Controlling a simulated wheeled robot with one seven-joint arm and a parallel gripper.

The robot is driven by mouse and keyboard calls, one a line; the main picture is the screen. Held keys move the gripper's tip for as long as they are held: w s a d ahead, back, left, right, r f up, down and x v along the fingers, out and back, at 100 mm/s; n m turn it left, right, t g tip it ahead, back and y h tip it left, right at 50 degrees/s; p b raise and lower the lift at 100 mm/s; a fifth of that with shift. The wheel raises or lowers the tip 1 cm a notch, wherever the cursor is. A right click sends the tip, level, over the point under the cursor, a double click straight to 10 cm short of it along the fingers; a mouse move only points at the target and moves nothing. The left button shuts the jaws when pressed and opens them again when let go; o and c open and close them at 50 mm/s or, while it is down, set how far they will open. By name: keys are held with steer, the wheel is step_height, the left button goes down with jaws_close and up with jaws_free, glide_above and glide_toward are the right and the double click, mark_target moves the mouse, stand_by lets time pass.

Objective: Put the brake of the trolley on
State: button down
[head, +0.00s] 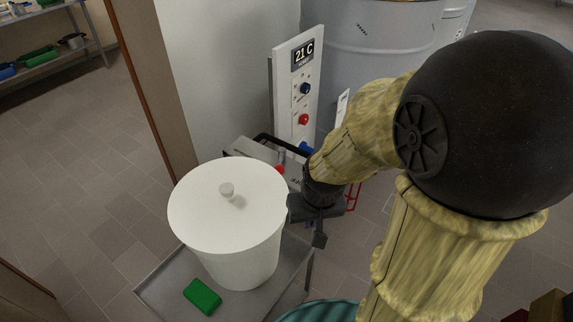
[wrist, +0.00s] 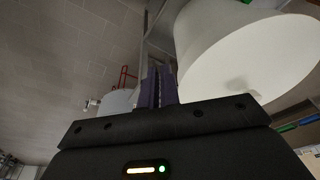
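The trolley (head: 165,291) has a grey tray-like top and stands low in the middle of the head view. A white lidded bucket (head: 225,215) and a green block (head: 202,297) stand on it. My gripper (head: 320,238) is pointed downward just right of the bucket, by the trolley's right edge. In the wrist view its purple-grey fingers (wrist: 161,88) lie close together with only a thin line between them, and nothing is seen held. The white bucket fills the upper right of the wrist view (wrist: 240,50). I cannot make out the trolley's brake in either view.
A panel (head: 297,90) reading 21 C, with coloured knobs, stands behind the trolley beside a large grey tank (head: 370,60). A grey box (head: 255,147) with a black handle is behind the bucket. Red framework (head: 353,197) is right of my gripper. Tiled floor (head: 90,190) is clear at left.

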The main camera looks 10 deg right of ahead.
mark_target(281, 164)
steer(key=w+d+f+m+t+y+p, duration=0.1)
steer(key=w+d+m+y+p, duration=0.3)
steer(key=w+m, duration=0.6)
steer(key=w+d+f+m+t+y+p, duration=0.1)
steer(key=w+d+f+m+y+p, duration=0.3)
steer(key=w+d+m, duration=0.5)
steer(key=w+m+p, duration=0.1)
steer(key=m+p, duration=0.1)
steer(key=m, duration=0.2)
steer(key=shift+f+t+y, duration=0.15)
steer(key=shift+t+y, duration=0.25)
steer(key=p+x, duration=0.4)
steer(key=x, duration=0.6)
steer(key=shift+s+a, duration=0.1)
steer(key=shift+w+a+r+p, duration=0.2)
steer(key=shift+w+a+p, duration=0.15)
steer(key=shift+a+p, duration=0.2)
steer(key=shift+w+a+r+p, duration=0.2)
steer(key=shift+w+a+p, duration=0.1)
steer(key=shift+a+p, duration=0.2)
steer(key=shift+w+a, duration=0.3)
steer(key=shift+a, duration=0.2)
steer(key=shift+f, duration=0.1)
